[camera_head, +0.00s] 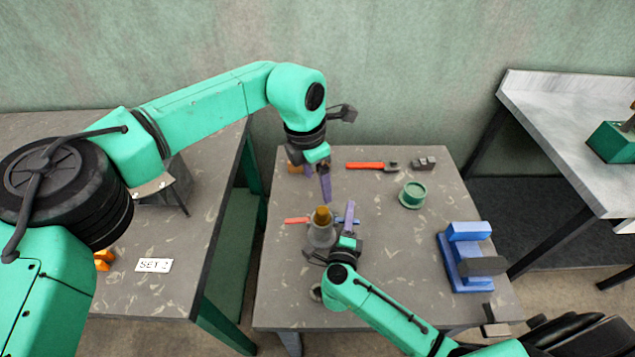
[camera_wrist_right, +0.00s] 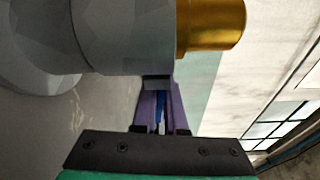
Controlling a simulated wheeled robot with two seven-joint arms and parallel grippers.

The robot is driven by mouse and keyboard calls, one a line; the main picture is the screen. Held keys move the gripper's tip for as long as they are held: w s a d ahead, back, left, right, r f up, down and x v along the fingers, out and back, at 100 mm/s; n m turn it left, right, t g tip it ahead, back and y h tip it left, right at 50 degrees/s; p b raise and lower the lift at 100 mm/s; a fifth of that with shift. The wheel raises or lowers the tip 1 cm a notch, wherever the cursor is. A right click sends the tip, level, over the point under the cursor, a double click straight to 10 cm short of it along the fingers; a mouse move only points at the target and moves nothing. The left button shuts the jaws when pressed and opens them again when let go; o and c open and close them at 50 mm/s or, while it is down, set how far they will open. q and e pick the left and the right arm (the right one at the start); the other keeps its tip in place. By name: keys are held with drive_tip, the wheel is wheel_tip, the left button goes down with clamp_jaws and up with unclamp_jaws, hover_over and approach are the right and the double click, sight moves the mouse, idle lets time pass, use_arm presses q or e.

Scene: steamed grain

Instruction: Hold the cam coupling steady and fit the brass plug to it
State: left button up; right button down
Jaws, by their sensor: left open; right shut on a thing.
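The grey cam coupling (camera_head: 320,237) stands upright near the front left of the middle table. The brass plug (camera_head: 322,214) sits at its top end. In the right wrist view the grey coupling (camera_wrist_right: 120,35) fills the upper left and the plug (camera_wrist_right: 212,25) joins its end in line; how deep it sits cannot be told. My right gripper (camera_head: 347,222) is beside the coupling, and its purple fingers (camera_wrist_right: 158,88) are shut on a small grey part of it. My left gripper (camera_head: 326,190) is open and empty, behind and above the plug, pointing down.
A red-handled tool (camera_head: 370,165) and a dark block (camera_head: 424,163) lie at the back. A green round part (camera_head: 412,194) and a blue fixture (camera_head: 465,258) stand to the right. A red and blue tool (camera_head: 297,220) lies behind the coupling. An orange thing (camera_head: 295,168) is partly hidden near my left gripper.

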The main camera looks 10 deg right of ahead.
drive_tip(key=shift+f, duration=0.1)
drive_tip(key=c, duration=0.9)
unclamp_jaws()
